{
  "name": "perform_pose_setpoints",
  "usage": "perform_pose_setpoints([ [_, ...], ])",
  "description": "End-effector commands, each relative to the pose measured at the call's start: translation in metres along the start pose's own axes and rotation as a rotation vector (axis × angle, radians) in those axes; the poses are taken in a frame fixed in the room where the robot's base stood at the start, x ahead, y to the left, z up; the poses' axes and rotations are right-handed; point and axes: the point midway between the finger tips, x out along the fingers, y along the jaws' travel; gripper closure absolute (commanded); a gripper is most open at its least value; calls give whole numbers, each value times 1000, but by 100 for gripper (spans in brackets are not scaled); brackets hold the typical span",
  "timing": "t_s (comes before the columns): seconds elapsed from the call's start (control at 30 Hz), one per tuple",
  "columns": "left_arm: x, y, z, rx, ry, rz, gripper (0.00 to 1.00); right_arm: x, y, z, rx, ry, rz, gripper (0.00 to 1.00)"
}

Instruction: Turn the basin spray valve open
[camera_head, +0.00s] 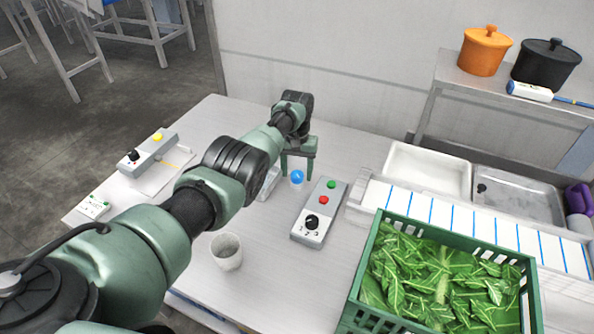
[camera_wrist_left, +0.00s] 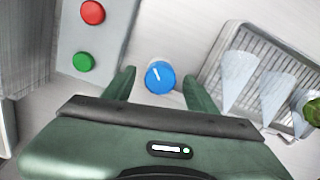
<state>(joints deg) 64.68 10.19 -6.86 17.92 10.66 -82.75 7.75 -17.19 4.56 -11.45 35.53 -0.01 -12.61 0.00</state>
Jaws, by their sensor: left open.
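The basin spray valve appears to be the round blue knob (camera_head: 297,177) with a white mark, near the middle of the table. It also shows in the left wrist view (camera_wrist_left: 160,77), just ahead of and between my fingers. My left gripper (camera_head: 299,165) is open above the knob, with a finger to each side of it in the wrist view (camera_wrist_left: 158,88). I cannot tell whether the fingers touch it. The knob's base is mostly hidden. My right gripper is not in view.
A grey control box (camera_head: 320,211) with red and green buttons and a black dial stands close right of the knob. A green crate (camera_head: 362,290) of leaves is at front right. A cup (camera_head: 226,252) stands left of the box. A white basin (camera_head: 428,170) lies behind right.

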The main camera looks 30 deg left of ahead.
Motion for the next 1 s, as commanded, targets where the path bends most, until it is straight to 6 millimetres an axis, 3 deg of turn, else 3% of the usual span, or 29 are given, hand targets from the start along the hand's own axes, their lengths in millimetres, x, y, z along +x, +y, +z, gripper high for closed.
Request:
perform_pose_setpoints([
  [0.27, -34, 0, -1, 1, 5, 0, 43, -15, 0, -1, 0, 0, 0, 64],
  [0.53, -70, 0, -1, -1, 1, 0, 43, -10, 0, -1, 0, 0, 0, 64],
  [1.0, -78, 0, 0, -1, -1, 0, 43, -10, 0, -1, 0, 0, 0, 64],
])
